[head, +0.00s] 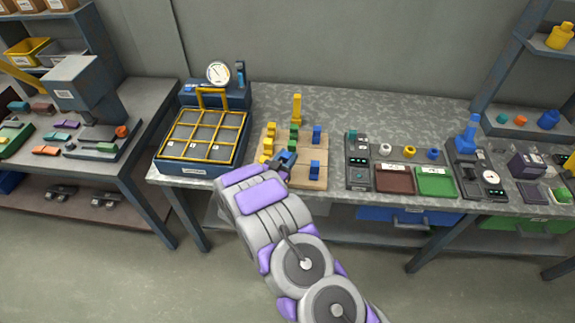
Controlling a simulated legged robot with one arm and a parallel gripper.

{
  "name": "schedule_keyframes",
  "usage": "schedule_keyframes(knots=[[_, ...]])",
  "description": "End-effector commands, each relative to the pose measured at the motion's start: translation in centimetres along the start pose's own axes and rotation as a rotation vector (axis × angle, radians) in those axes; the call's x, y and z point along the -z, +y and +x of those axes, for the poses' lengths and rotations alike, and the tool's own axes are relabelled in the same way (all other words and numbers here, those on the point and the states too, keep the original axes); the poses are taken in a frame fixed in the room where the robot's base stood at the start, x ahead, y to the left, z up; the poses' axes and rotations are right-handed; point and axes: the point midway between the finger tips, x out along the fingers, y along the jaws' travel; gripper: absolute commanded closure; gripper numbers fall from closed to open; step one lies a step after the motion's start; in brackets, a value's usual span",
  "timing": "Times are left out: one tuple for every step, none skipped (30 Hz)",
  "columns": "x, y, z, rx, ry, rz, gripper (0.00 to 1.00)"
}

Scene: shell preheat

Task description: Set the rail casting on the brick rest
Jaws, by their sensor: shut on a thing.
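My gripper (285,161) is over the front middle of a tan wooden board (309,176) on the bench. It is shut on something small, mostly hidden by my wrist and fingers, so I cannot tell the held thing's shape. Yellow pieces (268,144), green pieces (293,139) and blue pieces (316,134) stand on the board around the gripper. A taller yellow piece (297,108) stands at its back edge. I cannot tell by sight which piece is the rail casting or which surface is the brick rest.
A blue box with a yellow-barred grid (203,137) and a pressure gauge (218,73) stands left of the board. To the right are a dark control panel (357,160), a brown tray (395,180) and a green tray (436,182). The bench behind the board is mostly clear.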

Motion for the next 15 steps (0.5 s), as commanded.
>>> schedule_keyframes(knots=[[-0.2,0.1,0.1,-0.001,0.000,0.000,0.97],[-0.4,0.2,0.2,-0.001,-0.001,0.000,0.97],[-0.8,0.3,0.2,-0.002,-0.002,0.000,0.97],[-1.2,0.5,0.3,-0.002,-0.003,0.001,0.97],[-1.7,0.6,0.3,-0.002,-0.004,0.002,0.97],[-2.2,0.7,0.4,-0.003,-0.004,0.004,0.97],[-2.6,0.8,0.4,-0.003,-0.005,0.004,0.97],[-3.0,0.8,0.4,-0.003,-0.005,0.005,0.97],[-3.3,0.8,0.4,-0.003,-0.004,0.006,0.97],[-3.4,0.8,0.4,-0.003,-0.004,0.006,0.97],[-3.4,0.7,0.4,-0.003,-0.004,0.006,0.97],[-3.4,0.6,0.3,-0.002,-0.003,0.005,0.97],[-3.3,0.5,0.3,-0.002,-0.002,0.005,0.97],[-3.3,0.4,0.2,-0.002,-0.002,0.004,0.97],[-3.3,0.3,0.1,-0.001,-0.001,0.003,0.97]])
